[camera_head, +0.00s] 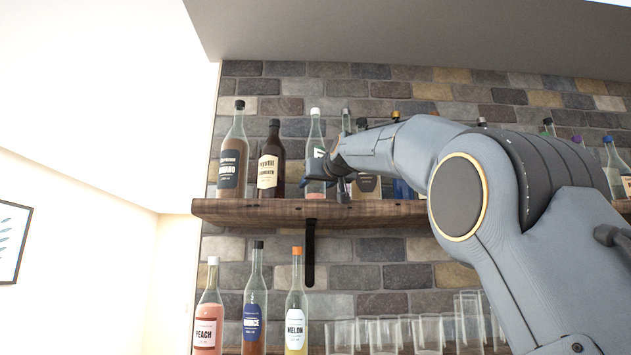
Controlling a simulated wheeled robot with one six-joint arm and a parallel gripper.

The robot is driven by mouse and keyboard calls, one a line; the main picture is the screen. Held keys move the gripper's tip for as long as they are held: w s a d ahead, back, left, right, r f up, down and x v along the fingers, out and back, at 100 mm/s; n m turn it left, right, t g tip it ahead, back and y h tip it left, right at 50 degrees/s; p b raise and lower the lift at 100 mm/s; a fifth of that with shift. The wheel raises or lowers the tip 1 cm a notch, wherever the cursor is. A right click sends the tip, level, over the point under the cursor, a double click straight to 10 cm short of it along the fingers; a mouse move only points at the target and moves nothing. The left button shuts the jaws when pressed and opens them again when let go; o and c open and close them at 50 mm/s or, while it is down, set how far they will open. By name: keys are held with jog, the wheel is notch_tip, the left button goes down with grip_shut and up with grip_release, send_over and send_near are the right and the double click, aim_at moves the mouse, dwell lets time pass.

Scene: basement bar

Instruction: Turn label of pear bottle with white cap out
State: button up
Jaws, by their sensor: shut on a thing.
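A clear bottle with a white cap (315,128) stands upright on the upper wooden shelf (260,208), third from the left. It holds a little pinkish liquid near its base. Only the left edge of a label with a dark green part shows at its right side, so I cannot read its name. My gripper (319,170) reaches in from the right at the bottle's mid-height and is shut on it. The fingers and wrist cover part of the bottle's body and label.
A brown-filled bottle with a black cap (232,155) and a dark bottle with a cream label (270,165) stand close on the left. More bottles stand behind my arm. Below are peach (208,312), blue-labelled (254,305) and melon (296,308) bottles and several glasses (385,335).

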jog(key=shift+h+p, duration=0.3)
jog(key=shift+p, duration=0.05)
jog(key=shift+a+f+m+h, duration=0.1)
jog(key=shift+f+m+h, duration=0.05)
jog(key=shift+m+h, duration=0.25)
jog(key=shift+t+h, duration=0.3)
jog(key=shift+f+m+h+b, duration=0.1)
jog(key=shift+m+h+b, duration=0.35)
jog(key=shift+m+h, duration=0.05)
jog(key=shift+m+h, duration=0.3)
jog(key=shift+h, duration=0.2)
jog(key=o, duration=0.9)
jog(key=shift+r, duration=0.2)
